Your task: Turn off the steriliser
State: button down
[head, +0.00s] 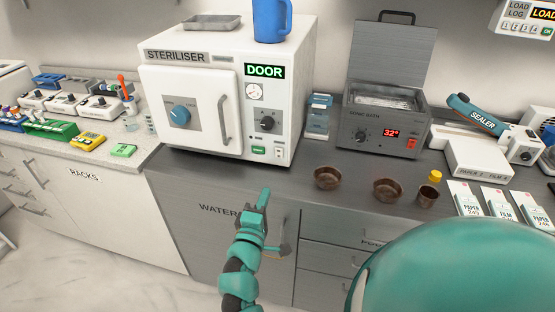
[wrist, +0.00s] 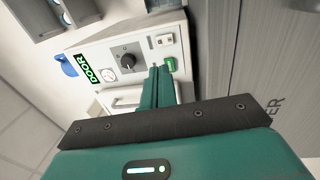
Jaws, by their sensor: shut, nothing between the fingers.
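The panel also shows in the wrist view, with the switch (wrist: 163,40) and green button (wrist: 171,64) beyond my fingertips. My gripper (head: 264,195) is shut and empty, in front of the cabinet below the steriliser.
A blue mug (head: 270,20) and a grey tray (head: 211,22) stand on the steriliser. To its right are a sonic bath (head: 383,128) showing 32 and brown bowls (head: 327,178) near the worktop's front edge. Racks and small devices (head: 72,103) crowd the left counter.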

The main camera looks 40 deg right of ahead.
aim_at(280, 151)
jog(key=p+x, duration=0.3)
jog(key=x, duration=1.1)
jog(key=shift+w+a+r+p, duration=0.1)
jog(key=shift+p, duration=0.3)
